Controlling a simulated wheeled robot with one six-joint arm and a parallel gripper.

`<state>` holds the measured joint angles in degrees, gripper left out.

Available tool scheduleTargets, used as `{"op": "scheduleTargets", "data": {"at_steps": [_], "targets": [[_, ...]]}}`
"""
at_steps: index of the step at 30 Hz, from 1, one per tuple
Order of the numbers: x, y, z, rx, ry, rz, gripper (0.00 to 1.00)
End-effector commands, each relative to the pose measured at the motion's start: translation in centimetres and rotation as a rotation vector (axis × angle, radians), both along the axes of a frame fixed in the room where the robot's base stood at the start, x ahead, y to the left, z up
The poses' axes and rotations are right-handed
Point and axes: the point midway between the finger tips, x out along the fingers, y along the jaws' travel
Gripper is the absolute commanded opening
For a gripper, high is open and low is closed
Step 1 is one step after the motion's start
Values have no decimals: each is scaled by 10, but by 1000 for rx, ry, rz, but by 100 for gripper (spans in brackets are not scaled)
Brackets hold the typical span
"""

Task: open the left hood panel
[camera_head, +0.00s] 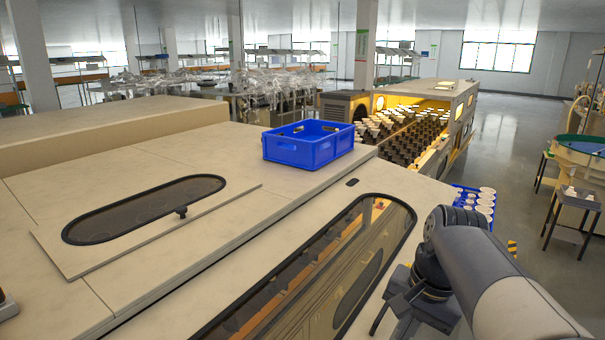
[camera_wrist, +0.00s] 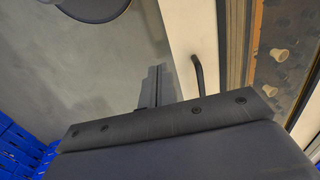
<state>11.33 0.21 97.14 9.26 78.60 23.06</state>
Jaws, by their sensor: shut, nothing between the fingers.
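A beige hood panel (camera_head: 370,185) with a long dark-framed window (camera_head: 320,265) slopes down in front of me in the head view. Its edge also shows in the wrist view (camera_wrist: 190,30), with a dark bar handle (camera_wrist: 198,75) standing off it. My gripper (camera_wrist: 157,75) is shut and empty, just left of the handle and apparently apart from it. In the head view my gripper (camera_head: 385,308) is at the lower right, over the panel's right side, partly hidden by my arm. I cannot tell which panel the task calls left.
A flat panel (camera_head: 240,195) with an oval window and small dark knob lies on top at left. A blue crate (camera_head: 308,150) stands on the top. Bulbs fill an open yellow bay (camera_head: 405,130) behind. A blue tray (camera_head: 475,200) of pale bulbs is right; open floor lies beyond.

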Motion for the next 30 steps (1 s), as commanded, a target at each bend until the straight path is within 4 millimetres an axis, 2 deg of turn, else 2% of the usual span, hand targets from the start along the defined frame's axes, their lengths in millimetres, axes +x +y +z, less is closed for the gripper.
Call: {"op": "scheduleTargets", "data": {"at_steps": [9, 13, 19, 30], "targets": [[8, 13, -46, 1, 5, 2, 0], [11, 16, -57, 1, 3, 2, 0], [12, 18, -63, 0, 0, 0, 0], [10, 18, -60, -3, -3, 11, 0]]}}
